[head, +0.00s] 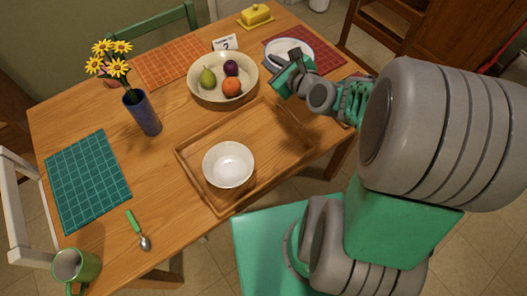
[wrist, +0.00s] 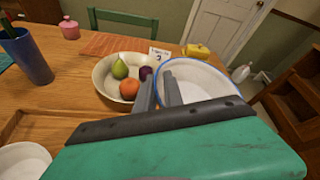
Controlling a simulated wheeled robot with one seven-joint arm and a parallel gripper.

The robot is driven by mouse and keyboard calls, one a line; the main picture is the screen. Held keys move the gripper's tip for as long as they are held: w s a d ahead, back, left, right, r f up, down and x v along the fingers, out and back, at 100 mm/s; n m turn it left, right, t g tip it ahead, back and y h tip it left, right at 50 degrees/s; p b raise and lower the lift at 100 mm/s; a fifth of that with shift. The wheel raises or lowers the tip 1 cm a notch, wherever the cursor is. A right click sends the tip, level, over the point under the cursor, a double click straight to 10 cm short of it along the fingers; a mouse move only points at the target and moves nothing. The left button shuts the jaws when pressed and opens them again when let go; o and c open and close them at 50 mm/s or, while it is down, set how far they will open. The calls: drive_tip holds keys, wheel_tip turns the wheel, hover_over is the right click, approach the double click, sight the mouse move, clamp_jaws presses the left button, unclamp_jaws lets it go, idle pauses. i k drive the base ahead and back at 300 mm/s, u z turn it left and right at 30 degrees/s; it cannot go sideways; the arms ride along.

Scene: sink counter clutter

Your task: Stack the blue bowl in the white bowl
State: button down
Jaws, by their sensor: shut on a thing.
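The white bowl (head: 228,165) stands upright and empty on the wooden tray; part of it shows at the lower left of the wrist view (wrist: 22,160). The blue bowl, pale inside with a blue rim (wrist: 205,82), is at the far right of the table, over the red placemat, in the head view (head: 291,46). My gripper (head: 297,57) is shut on the near left rim of the blue bowl; its fingers (wrist: 158,88) show there in the wrist view. I cannot tell whether the blue bowl touches the placemat.
The wooden tray (head: 192,164) has raised edges. A large fruit bowl (head: 205,92) stands close left of the blue bowl, with a number card (head: 225,43) behind.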

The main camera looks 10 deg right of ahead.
sight(229, 170)
drive_tip(key=z, duration=1)
drive_tip(key=k, duration=1.6)
drive_tip(key=u, duration=2.15)
drive_tip(key=i, duration=0.5)
